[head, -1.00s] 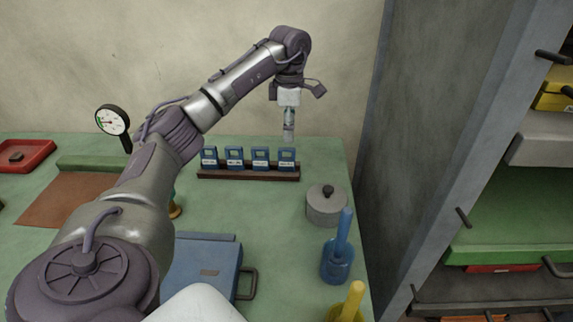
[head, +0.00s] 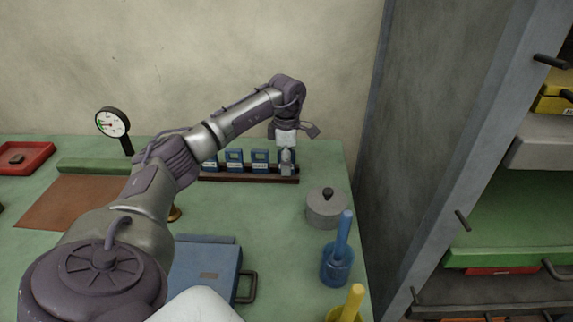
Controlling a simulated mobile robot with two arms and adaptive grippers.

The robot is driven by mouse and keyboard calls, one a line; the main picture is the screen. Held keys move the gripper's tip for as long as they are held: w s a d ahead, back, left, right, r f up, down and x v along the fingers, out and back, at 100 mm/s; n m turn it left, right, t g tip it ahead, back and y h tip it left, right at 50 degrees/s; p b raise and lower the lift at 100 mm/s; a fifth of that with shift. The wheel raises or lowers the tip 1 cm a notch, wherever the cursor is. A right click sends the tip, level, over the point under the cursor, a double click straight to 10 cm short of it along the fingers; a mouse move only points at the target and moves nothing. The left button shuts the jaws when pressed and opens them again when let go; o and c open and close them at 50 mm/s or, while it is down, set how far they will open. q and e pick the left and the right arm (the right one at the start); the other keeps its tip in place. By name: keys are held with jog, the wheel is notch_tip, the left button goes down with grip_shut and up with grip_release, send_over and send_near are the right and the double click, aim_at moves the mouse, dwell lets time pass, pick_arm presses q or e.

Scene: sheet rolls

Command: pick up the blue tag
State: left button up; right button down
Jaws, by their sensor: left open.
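Several blue tags with white labels stand upright in a row in a dark wooden rack (head: 240,178) at the back of the green table. Two that show clearly are the blue tag (head: 234,161) left of middle and the blue tag (head: 260,161) to its right. My left gripper (head: 286,168) is open and points down at the right end of the rack. It covers most of the rightmost blue tag, so I cannot tell whether its fingers are around that tag or in front of it. My right gripper is out of view.
A grey lidded pot (head: 326,208) stands right of the rack, with a blue holder (head: 337,262) nearer. A blue case (head: 205,272) lies in front of the rack. A dial gauge (head: 113,122) stands at the left. A grey shelf unit (head: 450,150) rises at the right.

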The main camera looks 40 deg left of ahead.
pick_arm(q)
grip_shut()
jog(key=shift+r, duration=0.1)
jog(key=shift+r, duration=0.45)
jog(key=r, duration=0.2)
jog(key=d+r, duration=0.1)
jog(key=shift+w+r, duration=0.3)
jog(key=shift+r, duration=0.1)
jog(key=w+d+r, duration=0.4)
jog(key=d+r, duration=0.2)
jog(key=d, duration=0.3)
jog(key=shift+w+d, duration=0.2)
jog(key=shift+d, duration=0.1)
